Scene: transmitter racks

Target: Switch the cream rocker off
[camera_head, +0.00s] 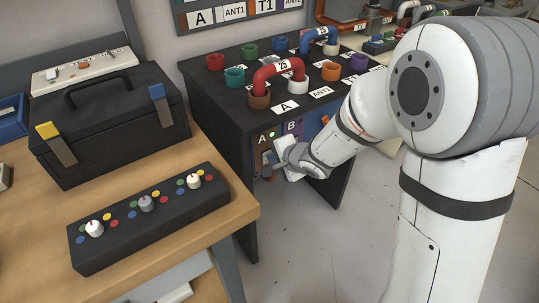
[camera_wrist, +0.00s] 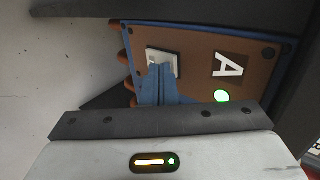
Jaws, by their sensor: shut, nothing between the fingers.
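The cream rocker (camera_wrist: 165,60) shows in the wrist view on a brown panel marked A (camera_wrist: 204,52). The panel also shows in the head view (camera_head: 261,142), on the front of the dark rack. A green lamp (camera_wrist: 222,96) on this panel is lit. My gripper (camera_wrist: 160,70) is shut and empty. Its blue fingertips are right at the rocker and cover part of it. I cannot tell whether they touch it or which way it is tilted. In the head view my gripper (camera_head: 271,162) is in front of the panel, and the rocker cannot be made out.
The rack top (camera_head: 240,102) carries coloured sockets and a red pipe link (camera_head: 277,71). A wooden bench (camera_head: 150,255) at left holds a black toolbox (camera_head: 105,120) and a knob box (camera_head: 150,220). Floor in front is clear.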

